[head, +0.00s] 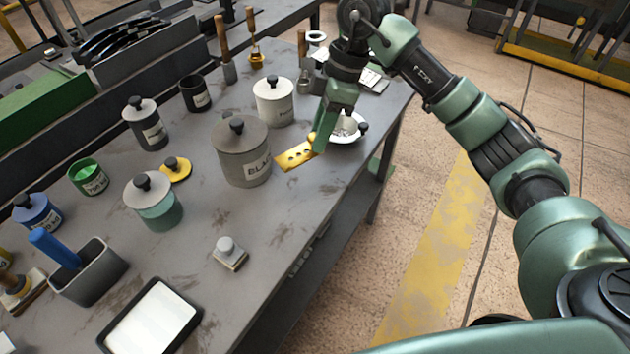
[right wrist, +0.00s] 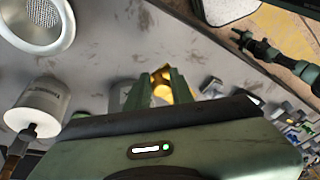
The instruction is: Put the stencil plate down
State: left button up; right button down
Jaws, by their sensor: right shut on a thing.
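The stencil plate (head: 295,156) is a flat yellow plate with a row of dark holes, just right of the grey lidded pot marked BLA (head: 240,152) in the head view. My right gripper (head: 317,142) comes down from above and is shut on the plate's right end. In the right wrist view the yellow plate (right wrist: 161,84) shows between the fingers, partly hidden by them. The plate is low over the grey table (head: 265,232); I cannot tell whether it touches the top. My left gripper is not in view.
A white bowl (head: 346,129) stands close to the right of my gripper, and a white lidded pot (head: 273,103) stands behind. A small stamp-like block (head: 229,254) and a black tray with a white inside (head: 152,318) are nearer. The table between is mostly clear.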

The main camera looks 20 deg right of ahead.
aim_at(314, 192)
notch_tip(314, 192, down, 14)
jog(key=shift+f+p, duration=0.1)
jog(key=shift+p, duration=0.55)
jog(key=c, duration=1.2)
grip_release()
jog(key=shift+c, duration=0.2)
jog(key=b+v, duration=0.1)
jog(key=v, duration=1.1)
